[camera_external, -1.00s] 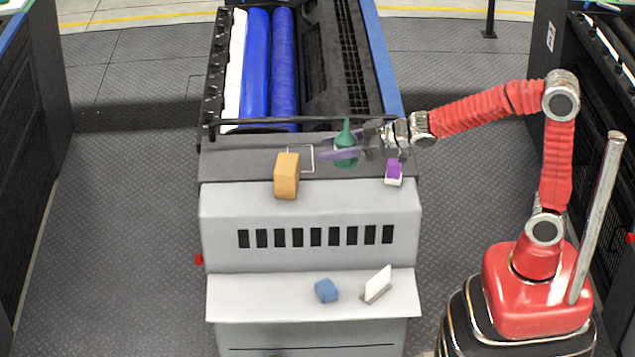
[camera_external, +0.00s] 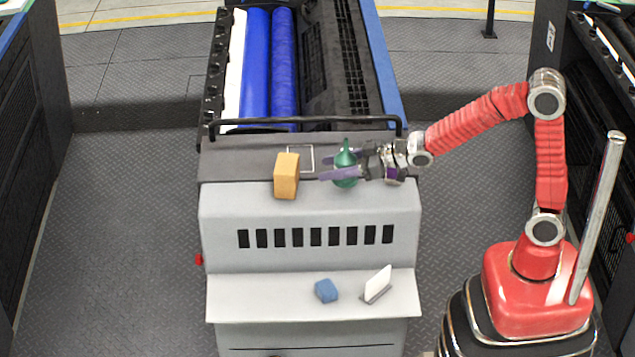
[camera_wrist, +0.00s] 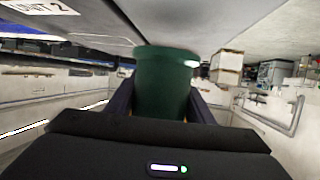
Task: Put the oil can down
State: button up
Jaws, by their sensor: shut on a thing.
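The green oil can (camera_external: 345,178) is upright between the fingers of my gripper (camera_external: 338,168), with its spout pointing up. My gripper is shut on it and reaches in from the right over the front top of the grey ink unit (camera_external: 230,220). I cannot tell for sure whether the can's base touches the surface. In the wrist view the green can (camera_wrist: 163,88) fills the middle, with a dark finger on each side.
An orange block (camera_external: 286,176) stands left of the can. A thin white outlined rectangle (camera_external: 300,148) lies behind it. A purple and white object is mostly hidden behind my gripper. A blue block (camera_external: 326,290) and a white wedge (camera_external: 378,283) sit on the lower ledge. A black rail (camera_external: 300,119) runs behind.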

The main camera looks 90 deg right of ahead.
jog(key=shift+f, duration=1.75)
jog(key=o, duration=1.5)
jog(key=shift+f, duration=0.15)
jog(key=shift+v, duration=6.1)
jog(key=shift+w+a, duration=0.1)
